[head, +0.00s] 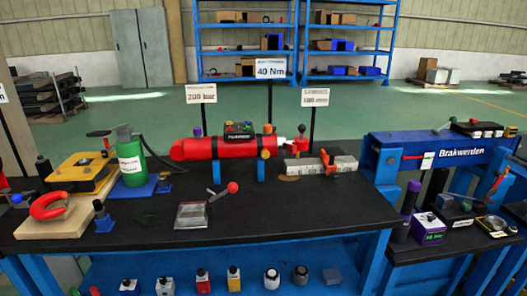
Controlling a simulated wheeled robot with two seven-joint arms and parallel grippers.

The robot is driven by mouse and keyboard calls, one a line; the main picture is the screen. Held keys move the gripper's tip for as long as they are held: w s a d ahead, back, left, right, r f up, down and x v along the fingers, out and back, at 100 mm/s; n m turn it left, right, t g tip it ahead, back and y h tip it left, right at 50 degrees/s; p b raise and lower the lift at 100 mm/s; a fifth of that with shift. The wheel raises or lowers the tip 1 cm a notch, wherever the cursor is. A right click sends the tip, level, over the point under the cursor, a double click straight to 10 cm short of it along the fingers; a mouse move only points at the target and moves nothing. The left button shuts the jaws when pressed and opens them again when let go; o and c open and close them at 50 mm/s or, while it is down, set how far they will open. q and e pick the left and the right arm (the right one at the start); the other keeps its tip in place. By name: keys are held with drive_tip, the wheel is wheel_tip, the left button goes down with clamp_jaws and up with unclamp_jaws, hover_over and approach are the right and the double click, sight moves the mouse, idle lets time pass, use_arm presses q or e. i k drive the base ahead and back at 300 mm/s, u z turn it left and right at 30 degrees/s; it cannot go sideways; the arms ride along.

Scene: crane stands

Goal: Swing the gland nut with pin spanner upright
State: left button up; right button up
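A red hydraulic cylinder (195,149) lies level on blue supports on the black bench. At its right end is a pale fitting (281,141), with a small dark-topped, red-based handle piece (300,140) beside it. This looks like the gland nut and pin spanner, but it is too small to tell the spanner's exact angle. A separate lever with a red ball (232,187) leans up to the right in front of the cylinder. Neither of my grippers is in view.
A grey block with a red clamp (329,163) lies right of the cylinder. Sign posts rise behind. The bench's front right (320,212) is clear.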

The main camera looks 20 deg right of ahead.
sight(282, 147)
drive_tip(key=k, duration=1.3)
drive_tip(key=z, duration=0.85)
drive_tip(key=i, duration=1.2)
drive_tip(key=u, duration=0.25)
